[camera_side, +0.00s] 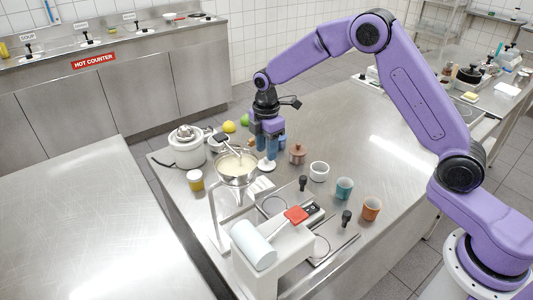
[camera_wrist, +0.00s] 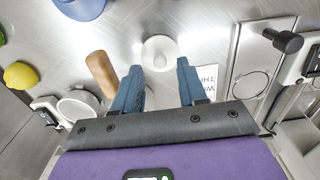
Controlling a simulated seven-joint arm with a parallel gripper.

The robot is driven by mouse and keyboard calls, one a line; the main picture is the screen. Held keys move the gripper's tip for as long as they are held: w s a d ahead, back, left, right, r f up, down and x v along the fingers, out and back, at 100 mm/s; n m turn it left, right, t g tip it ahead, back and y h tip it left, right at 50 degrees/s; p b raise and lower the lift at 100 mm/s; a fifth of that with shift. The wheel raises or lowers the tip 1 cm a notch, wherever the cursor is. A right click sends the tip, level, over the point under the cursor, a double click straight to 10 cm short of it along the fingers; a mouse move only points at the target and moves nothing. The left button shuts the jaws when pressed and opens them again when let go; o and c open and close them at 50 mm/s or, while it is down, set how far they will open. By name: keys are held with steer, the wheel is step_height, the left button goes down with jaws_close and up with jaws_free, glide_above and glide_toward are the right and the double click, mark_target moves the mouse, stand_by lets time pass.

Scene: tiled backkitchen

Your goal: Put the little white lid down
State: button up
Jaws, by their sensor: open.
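The little white lid (camera_wrist: 159,52) is a round white disc with a raised knob in its middle. It appears to lie flat on the steel counter, just beyond my fingertips in the wrist view. In the side view the lid (camera_side: 266,165) shows right below my gripper (camera_side: 268,153). My gripper (camera_wrist: 159,68) is open. Its two blue fingers stand apart, with the lid centred in line with the gap between them. I cannot tell whether the fingers touch the lid.
A bowl on a stand (camera_side: 236,168) is close on the left, near a white pot (camera_side: 187,147). A brown lidded jar (camera_side: 297,154), white cup (camera_side: 319,171) and teal cup (camera_side: 344,188) stand to the right. A wooden handle (camera_wrist: 103,73) lies beside the left finger.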

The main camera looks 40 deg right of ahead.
step_height(320, 180, up, 10)
steer(key=shift+f, duration=0.15)
steer(key=s+a+r+m, duration=0.1)
steer(key=s, duration=0.9)
steer(key=s+a+r+m, duration=0.1)
steer(key=s+r+m, duration=0.1)
steer(key=s, duration=0.9)
steer(key=s+d+f+m, duration=0.1)
steer(key=s+d, duration=0.3)
steer(key=s, duration=0.5)
steer(key=s+d+f+m, duration=0.1)
steer(key=s+d, duration=0.3)
steer(key=s, duration=0.4)
steer(key=shift+s+f, duration=0.35)
